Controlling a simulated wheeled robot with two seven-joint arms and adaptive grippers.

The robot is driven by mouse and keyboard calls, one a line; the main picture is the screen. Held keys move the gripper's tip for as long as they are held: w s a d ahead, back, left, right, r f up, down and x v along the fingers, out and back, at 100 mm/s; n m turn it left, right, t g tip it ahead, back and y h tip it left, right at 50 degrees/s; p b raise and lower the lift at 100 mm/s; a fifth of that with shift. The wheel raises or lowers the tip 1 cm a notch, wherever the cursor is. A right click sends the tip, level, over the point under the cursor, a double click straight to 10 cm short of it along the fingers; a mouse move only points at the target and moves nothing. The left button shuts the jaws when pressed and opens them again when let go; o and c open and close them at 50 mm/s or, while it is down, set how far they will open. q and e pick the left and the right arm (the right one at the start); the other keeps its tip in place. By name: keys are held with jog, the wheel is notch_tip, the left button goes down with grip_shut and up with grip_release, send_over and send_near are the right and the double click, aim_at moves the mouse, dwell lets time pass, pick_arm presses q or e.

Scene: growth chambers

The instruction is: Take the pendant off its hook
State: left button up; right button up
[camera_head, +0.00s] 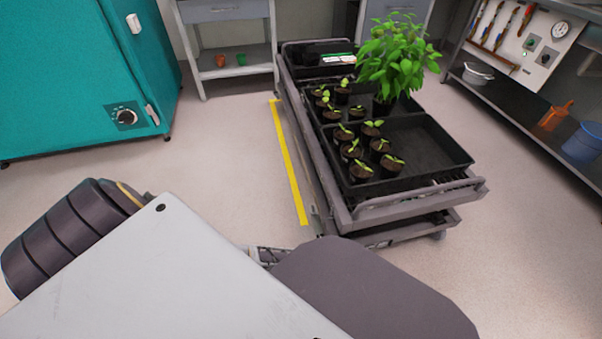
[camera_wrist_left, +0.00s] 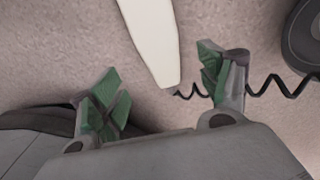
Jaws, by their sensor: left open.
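In the left wrist view my left gripper (camera_wrist_left: 162,90) is open, its two green-padded fingers spread wide apart. A long pale, rounded piece (camera_wrist_left: 150,40) comes down from the top edge, its end between the fingertips. I cannot tell whether it touches them. A black coiled cord (camera_wrist_left: 283,86) runs from near that end, past the right finger, to the right. The pale piece may be the pendant; I cannot tell for sure. No hook shows. In the head view my arm links cover the lower left, and no pendant can be made out. My right gripper is not in view.
A grey cart (camera_head: 345,215) carries black trays, several potted seedlings and a leafy plant (camera_head: 392,55). A teal chamber (camera_head: 75,70) stands at left. A shelf at right holds a blue bucket (camera_head: 582,143). Yellow tape (camera_head: 288,160) marks the floor. Floor between chamber and cart is clear.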

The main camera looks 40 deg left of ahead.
pick_arm(q)
jog(key=shift+f, duration=0.25)
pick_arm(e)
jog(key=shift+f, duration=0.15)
pick_arm(q)
jog(key=shift+w+a+f+b, duration=0.15)
jog(key=shift+a+f+b, duration=0.1)
jog(key=shift+f+b, duration=0.5)
jog(key=shift+w+a+f+b, duration=0.15)
jog(key=shift+a+f+b, duration=0.05)
jog(key=shift+f+b, duration=1.2)
jog(key=shift+f, duration=0.4)
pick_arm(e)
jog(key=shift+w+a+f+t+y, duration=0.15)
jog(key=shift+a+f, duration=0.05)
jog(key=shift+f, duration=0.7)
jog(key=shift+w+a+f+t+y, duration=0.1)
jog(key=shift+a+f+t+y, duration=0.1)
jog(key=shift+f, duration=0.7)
pick_arm(q)
jog(key=shift+c, duration=0.4)
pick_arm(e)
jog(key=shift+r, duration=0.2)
pick_arm(q)
jog(key=c, duration=1)
jog(key=shift+c, duration=0.2)
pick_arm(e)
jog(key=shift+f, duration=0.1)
